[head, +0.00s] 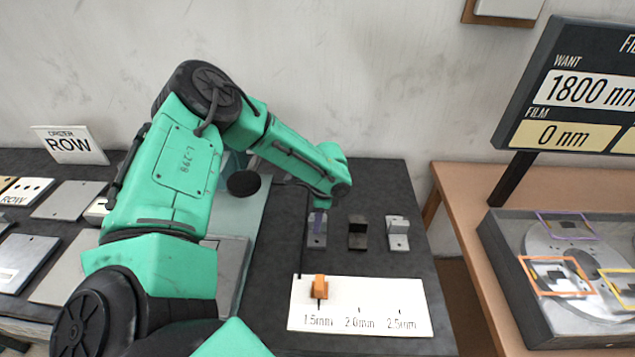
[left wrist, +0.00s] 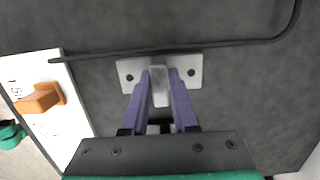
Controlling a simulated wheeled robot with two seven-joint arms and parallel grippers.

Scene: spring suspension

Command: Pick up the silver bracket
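A silver bracket (head: 316,240) stands on the dark mat, leftmost in a row of three brackets. In the left wrist view, the bracket (left wrist: 158,82) has a flat base with a hole at each end and an upright tab in the middle. My left gripper (head: 319,217) is down at this bracket. In the left wrist view its purple fingers (left wrist: 160,80) stand on both sides of the tab, with a slight gap visible at the right finger. A second silver bracket (head: 398,235) stands at the right end of the row. My right gripper is not in view.
A dark bracket (head: 357,235) stands close on the right of the gripper. A white thickness card (head: 350,318) with an orange slider (head: 319,288) lies in front. A thin black cable runs beside the bracket. A grey box (head: 500,255) sits on the right table.

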